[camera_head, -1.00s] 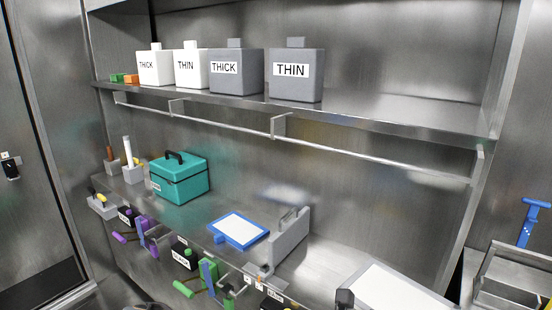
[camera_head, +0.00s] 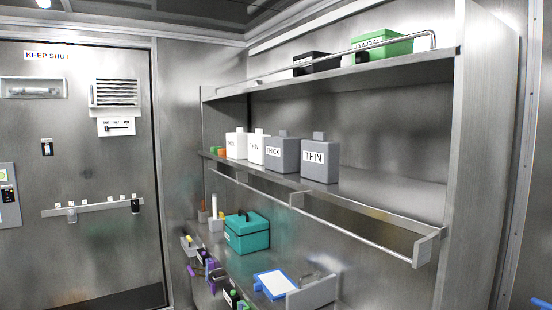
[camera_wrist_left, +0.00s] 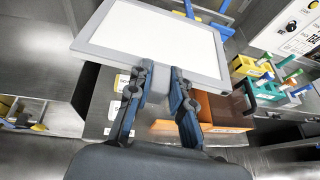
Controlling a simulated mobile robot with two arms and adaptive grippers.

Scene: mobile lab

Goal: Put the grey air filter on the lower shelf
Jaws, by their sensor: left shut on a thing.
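The grey air filter (camera_wrist_left: 152,36), a flat grey frame around a white panel, shows large in the left wrist view. My left gripper (camera_wrist_left: 162,84) is shut on the tab at its near edge and holds it in the air. The filter and both grippers are out of the head view. In the head view the lower shelf (camera_head: 385,200) carries two white and two grey jugs labelled THICK or THIN (camera_head: 320,160) toward its left; its right part is bare. A rail runs along below its front.
The upper shelf (camera_head: 378,70) has a front rail, a green box (camera_head: 386,46) and a black box (camera_head: 317,63). On the bench below stand a teal case (camera_head: 246,234) and a blue-framed filter (camera_head: 275,284). A tall side panel (camera_head: 474,160) closes the shelves' right end.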

